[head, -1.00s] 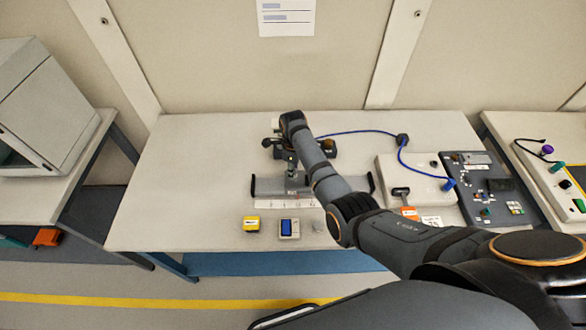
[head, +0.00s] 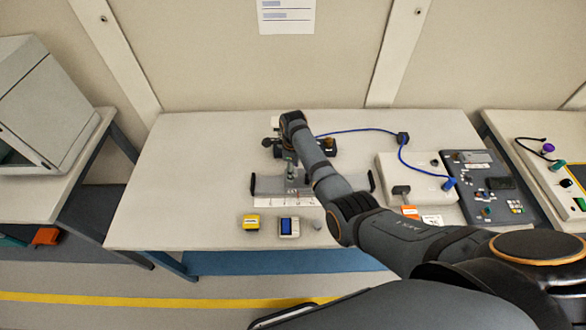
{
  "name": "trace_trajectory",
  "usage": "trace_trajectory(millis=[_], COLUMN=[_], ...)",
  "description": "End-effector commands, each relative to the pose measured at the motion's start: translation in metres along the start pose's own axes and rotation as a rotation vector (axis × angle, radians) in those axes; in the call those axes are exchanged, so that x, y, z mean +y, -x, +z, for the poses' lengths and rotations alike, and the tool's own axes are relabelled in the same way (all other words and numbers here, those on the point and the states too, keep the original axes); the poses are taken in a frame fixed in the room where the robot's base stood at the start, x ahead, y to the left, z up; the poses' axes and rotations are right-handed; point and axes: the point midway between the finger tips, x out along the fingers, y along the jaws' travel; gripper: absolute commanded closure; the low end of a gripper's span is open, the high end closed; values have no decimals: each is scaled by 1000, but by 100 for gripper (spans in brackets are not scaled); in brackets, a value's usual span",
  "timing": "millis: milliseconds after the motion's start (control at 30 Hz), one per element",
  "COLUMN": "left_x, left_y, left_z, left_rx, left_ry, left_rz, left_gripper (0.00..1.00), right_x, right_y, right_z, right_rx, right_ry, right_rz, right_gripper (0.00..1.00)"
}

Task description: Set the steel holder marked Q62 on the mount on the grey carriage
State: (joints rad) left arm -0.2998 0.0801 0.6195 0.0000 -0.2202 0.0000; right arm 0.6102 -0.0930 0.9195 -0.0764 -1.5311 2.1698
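My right arm reaches in from the right, and its gripper (head: 289,157) points down over the grey carriage (head: 297,182) at the middle of the table. The gripper is small and partly hidden by my wrist, so its opening is unclear. Something small and greenish shows at its tips, just above the carriage; I cannot tell whether it is the holder or part of the gripper. The mount is not distinguishable there. No Q62 marking is readable. A small grey piece (head: 317,225) stands at the table's front. My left gripper is out of view.
The carriage sits between dark end stops (head: 252,185), behind a white scale strip. A yellow box (head: 251,222) and a blue-screen device (head: 289,227) stand in front. A white box (head: 415,180) with a blue cable (head: 360,132) and a dark panel (head: 490,190) lie right. The table's left is clear.

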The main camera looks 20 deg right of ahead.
Motion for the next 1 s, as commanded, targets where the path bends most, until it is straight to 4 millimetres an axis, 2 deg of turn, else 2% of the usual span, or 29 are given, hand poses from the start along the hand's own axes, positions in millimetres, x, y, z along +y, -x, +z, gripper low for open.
trace_trajectory(millis=[233, 333, 467, 700, 833, 1000], left_x=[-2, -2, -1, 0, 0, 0], left_y=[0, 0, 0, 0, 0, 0], left_z=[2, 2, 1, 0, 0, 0], left_rx=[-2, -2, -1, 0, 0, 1], left_ry=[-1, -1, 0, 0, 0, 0], left_rz=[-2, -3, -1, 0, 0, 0], left_gripper=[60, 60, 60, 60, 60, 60], right_x=[0, 0, -1, 0, 0, 0], right_y=[0, 7, 31, 89, 110, 120], right_z=[0, 0, 1, 1, 0, 0], right_rx=[0, -1, -3, -2, -1, 0], right_ry=[0, 0, 0, 0, 0, 0], right_rz=[0, -1, -4, -3, -1, 0], right_gripper=[44, 44, 44, 44, 44, 44])
